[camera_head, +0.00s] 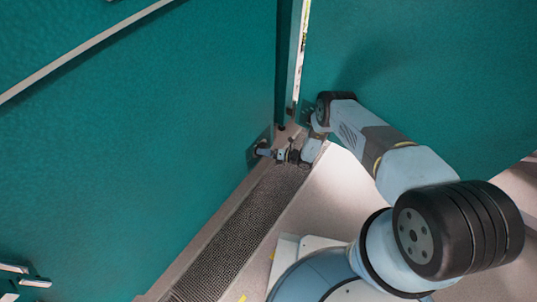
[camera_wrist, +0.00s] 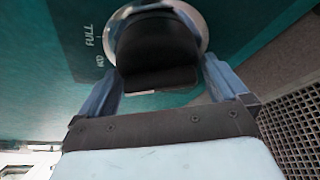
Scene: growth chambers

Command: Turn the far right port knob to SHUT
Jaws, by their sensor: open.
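In the wrist view a black port knob (camera_wrist: 155,48) with a raised grip bar sits in a silver ring (camera_wrist: 196,22) on a teal panel. The word FULL is printed left of it, with a shorter mark beside it that I cannot read surely. No SHUT mark is visible. My gripper (camera_wrist: 162,76) is open, with one finger on each side of the knob's bar. I cannot tell whether the fingers touch it. In the head view my gripper (camera_head: 284,155) is small, close against the teal wall, and largely hides the knob.
A dark floor grating (camera_head: 235,228) runs along the foot of the teal wall (camera_head: 150,130); it also shows at right in the wrist view (camera_wrist: 300,125). Another teal panel (camera_head: 430,70) stands behind my arm, past a narrow upright edge (camera_head: 297,60). A handle (camera_head: 30,275) is at lower left.

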